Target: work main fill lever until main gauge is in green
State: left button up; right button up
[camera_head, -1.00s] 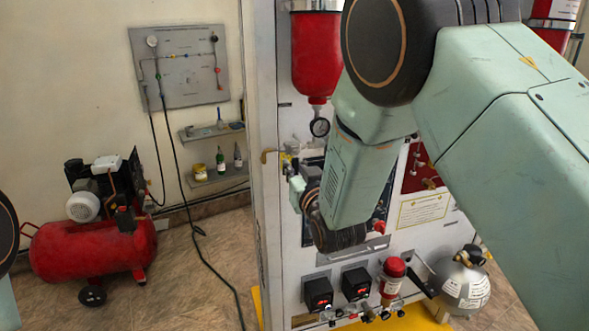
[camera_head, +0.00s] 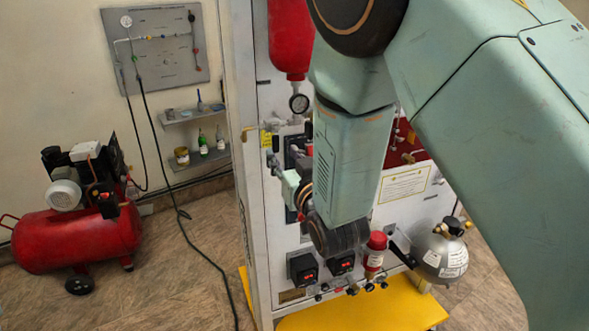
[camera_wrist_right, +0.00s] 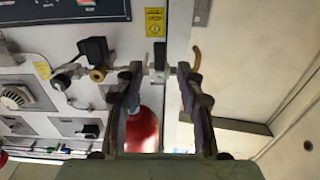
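My right arm reaches in from the right in the head view and hides much of the panel. My right gripper (camera_head: 277,168) is at the panel's left edge, its fingertips hard to make out there. In the wrist view the right gripper (camera_wrist_right: 158,75) is open. My left gripper is out of view.
A brass bent pipe (camera_wrist_right: 196,56) is just right of the fingers in the wrist view, and a black-knobbed valve (camera_wrist_right: 95,50) is left. Black boxes with red displays (camera_head: 303,268) are low on the panel. A red compressor (camera_head: 75,235) stands on the floor at left.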

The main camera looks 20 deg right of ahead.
jog(key=shift+s+d, duration=0.1)
jog(key=shift+s, duration=2.8)
jog(key=shift+w+f, duration=0.1)
jog(key=shift+w, duration=0.1)
jog(key=shift+s, duration=0.15)
jog(key=s+d+f+g+h+b, duration=0.1)
jog(key=s+d+f+g+b, duration=0.3)
jog(key=f, duration=1)
jog(key=s+a+f+g+b, duration=0.1)
jog(key=s+f+g+b, duration=0.2)
jog(key=s+f+g, duration=0.8)
jog(key=s+f+g+b, duration=0.1)
jog(key=s+f+b, duration=0.4)
jog(key=s+f, duration=0.5)
jog(key=s+d+f+g+b, duration=0.1)
jog(key=s+f+b, duration=0.5)
jog(key=f, duration=1.2)
jog(key=s+g, duration=0.1)
jog(key=s, duration=0.3)
jog(key=shift+s+d+m, duration=0.2)
jog(key=shift+s+m, duration=0.1)
jog(key=shift+s, duration=0.05)
